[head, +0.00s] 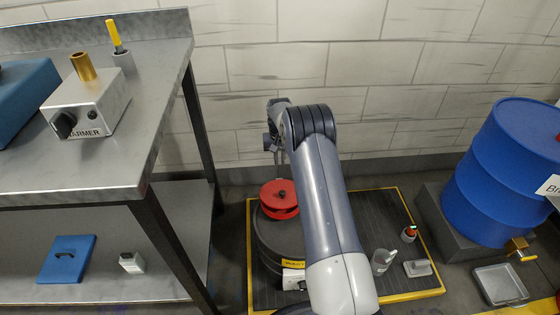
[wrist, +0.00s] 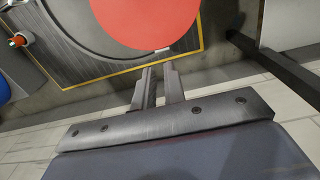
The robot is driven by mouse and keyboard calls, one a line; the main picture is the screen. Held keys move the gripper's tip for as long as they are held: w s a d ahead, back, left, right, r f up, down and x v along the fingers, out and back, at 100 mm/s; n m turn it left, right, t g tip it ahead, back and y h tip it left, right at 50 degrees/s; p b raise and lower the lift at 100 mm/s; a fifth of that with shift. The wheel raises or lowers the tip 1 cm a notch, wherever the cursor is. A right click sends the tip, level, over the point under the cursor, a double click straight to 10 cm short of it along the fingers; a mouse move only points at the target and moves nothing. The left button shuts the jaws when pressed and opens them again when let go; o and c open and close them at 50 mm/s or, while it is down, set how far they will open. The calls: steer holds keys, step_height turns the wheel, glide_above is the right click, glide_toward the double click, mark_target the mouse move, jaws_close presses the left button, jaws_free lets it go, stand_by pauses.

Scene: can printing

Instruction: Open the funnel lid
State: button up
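The red round funnel lid (head: 280,196) lies on top of the dark waste drum (head: 281,236), left of my arm in the head view. A dark knob shows on its upper side. In the wrist view the lid (wrist: 147,16) fills the top middle, and a small pale tab (wrist: 162,50) shows at its near rim. My gripper (wrist: 159,70) has its two fingers a little apart, with nothing seen between them. The fingertips point at the tab and look short of it. In the head view my arm hides part of the drum, and the gripper is hard to make out above the lid.
The drum stands on a dark mat with a yellow border (head: 438,292). A beaker (head: 382,262) and small items stand to its right. A blue barrel (head: 500,175) is farther right. A steel table (head: 150,120) with the warmer (head: 88,105) is close on the left.

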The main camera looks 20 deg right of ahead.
steer(key=o, duration=0.7)
steer(key=shift+s, duration=0.1)
steer(key=shift+c, duration=0.2)
step_height(320, 180, up, 11)
steer(key=p, duration=0.2)
steer(key=shift+f, duration=0.25)
step_height(320, 180, down, 11)
steer(key=b, duration=0.2)
steer(key=shift+s+a+f+b, duration=0.2)
steer(key=shift+s+b, duration=0.05)
steer(key=shift+s, duration=0.55)
steer(key=shift+s+a+f+b, duration=0.15)
steer(key=shift+s+b, duration=0.1)
steer(key=shift+s, duration=0.6)
steer(key=shift+s+a+f+b, duration=0.2)
steer(key=shift+s+b, duration=0.05)
steer(key=shift+s, duration=0.55)
